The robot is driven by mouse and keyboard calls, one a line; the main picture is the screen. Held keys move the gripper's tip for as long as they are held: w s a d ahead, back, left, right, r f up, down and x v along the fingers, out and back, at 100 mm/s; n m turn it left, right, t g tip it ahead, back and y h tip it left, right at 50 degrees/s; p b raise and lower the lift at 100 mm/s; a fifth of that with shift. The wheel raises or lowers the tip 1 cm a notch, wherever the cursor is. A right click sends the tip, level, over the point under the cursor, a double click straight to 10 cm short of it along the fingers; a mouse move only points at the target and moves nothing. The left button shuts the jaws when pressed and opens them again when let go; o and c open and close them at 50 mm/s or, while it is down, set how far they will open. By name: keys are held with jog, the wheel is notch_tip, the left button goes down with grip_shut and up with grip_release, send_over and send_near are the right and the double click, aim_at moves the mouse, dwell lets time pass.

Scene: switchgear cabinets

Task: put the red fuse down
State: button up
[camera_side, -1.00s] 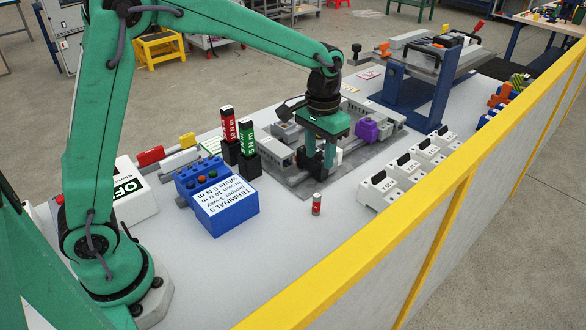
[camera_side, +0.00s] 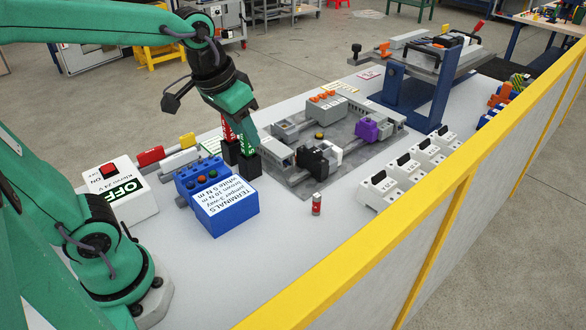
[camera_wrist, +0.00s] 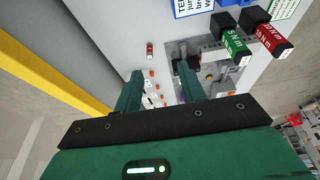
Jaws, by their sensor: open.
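The red fuse (camera_side: 316,204), a small red cylinder with pale ends, stands upright on the grey-white table in front of the grey mounting plate (camera_side: 312,186). It also shows in the wrist view (camera_wrist: 150,50), beyond my fingers and clear of them. My gripper (camera_side: 246,140) is open and up to the left of the fuse, by the red and green torque tools. In the wrist view the two green fingers (camera_wrist: 158,84) are spread apart with nothing between them. In the side view the fingers overlap, and part of the tools is hidden behind them.
A blue terminals box (camera_side: 225,205) and the green-handled tool (camera_side: 246,150) in its black holder stand left of the fuse. Several white units with black tops (camera_side: 405,165) stand to the right. A yellow-topped barrier (camera_side: 400,230) runs along the front. Table around the fuse is clear.

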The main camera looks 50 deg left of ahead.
jog(key=s+a+t, duration=0.1)
jog(key=s, duration=0.6)
jog(key=shift+s+a+f+t, duration=0.25)
jog(key=shift+f+t, duration=0.15)
jog(key=shift+f, duration=0.05)
jog(key=shift+o, duration=0.4)
dwell(0.6)
